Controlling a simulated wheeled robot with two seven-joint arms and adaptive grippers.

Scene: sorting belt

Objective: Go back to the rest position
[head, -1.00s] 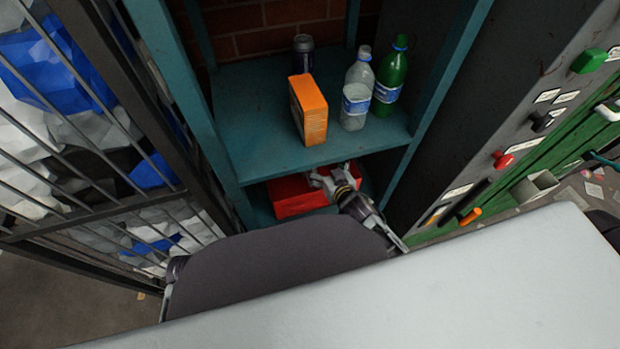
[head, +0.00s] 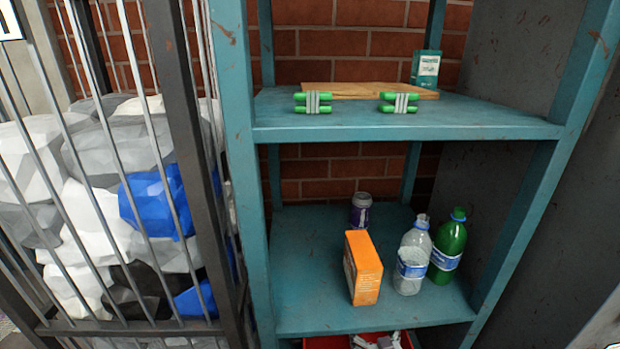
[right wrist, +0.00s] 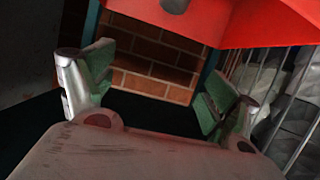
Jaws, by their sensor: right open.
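My right gripper (head: 378,341) shows only in part at the bottom edge of the head view, over or beside a red box or crate (head: 325,343) on the lowest level of the teal shelf. The right wrist view shows my right gripper (right wrist: 158,82) with its two green-padded fingers wide apart and nothing between them. The red surface (right wrist: 275,20) fills the top of that view, apart from the fingers, with a brick wall (right wrist: 150,70) behind. My left gripper is not in view.
The teal shelf (head: 400,122) holds a wooden board, green battery packs and a green box above. An orange box (head: 362,268), purple can (head: 361,210), clear bottle (head: 411,255) and green bottle (head: 448,247) stand below. A barred cage (head: 185,150) of bags stands left.

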